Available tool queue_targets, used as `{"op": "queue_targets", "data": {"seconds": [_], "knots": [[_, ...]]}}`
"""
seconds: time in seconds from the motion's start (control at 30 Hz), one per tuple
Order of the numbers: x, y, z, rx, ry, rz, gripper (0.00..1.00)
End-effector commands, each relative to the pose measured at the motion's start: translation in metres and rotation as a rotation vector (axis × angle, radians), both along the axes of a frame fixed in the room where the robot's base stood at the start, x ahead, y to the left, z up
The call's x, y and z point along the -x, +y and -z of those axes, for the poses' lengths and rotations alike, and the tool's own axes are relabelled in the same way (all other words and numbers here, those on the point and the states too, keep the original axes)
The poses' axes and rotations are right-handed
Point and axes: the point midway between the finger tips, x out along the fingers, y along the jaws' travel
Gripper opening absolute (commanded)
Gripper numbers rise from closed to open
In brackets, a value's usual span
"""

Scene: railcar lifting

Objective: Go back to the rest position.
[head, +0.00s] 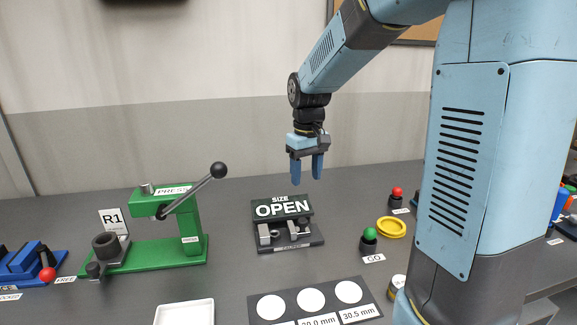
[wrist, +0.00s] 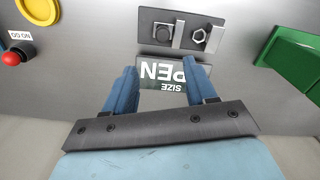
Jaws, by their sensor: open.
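My gripper (head: 306,181) hangs from my arm with its two blue fingers pointing down, spread apart with nothing between them. It is high above the bench, above and behind the size gauge (head: 290,240) with its "SIZE OPEN" sign (head: 283,207). In the wrist view the fingers (wrist: 160,68) show open and empty. The sign (wrist: 162,73) appears upside down between and beyond them, with the gauge base (wrist: 150,15) past it. No rest-position marker shows.
A green press (head: 190,225) with a raised lever (head: 200,187) stands left. A white tray (head: 185,312) and a card with white circles (head: 312,300) lie in front.

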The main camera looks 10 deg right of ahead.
Motion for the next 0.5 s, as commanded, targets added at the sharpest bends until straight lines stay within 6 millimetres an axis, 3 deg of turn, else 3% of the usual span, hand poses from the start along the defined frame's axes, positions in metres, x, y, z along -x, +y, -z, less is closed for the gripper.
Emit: {"op": "queue_targets", "data": {"seconds": [0.17,0.5], "knots": [[0.019,-0.006,-0.018,-0.011,-0.047,0.027,0.56],[0.082,-0.024,-0.056,-0.037,-0.183,0.115,0.56]]}}
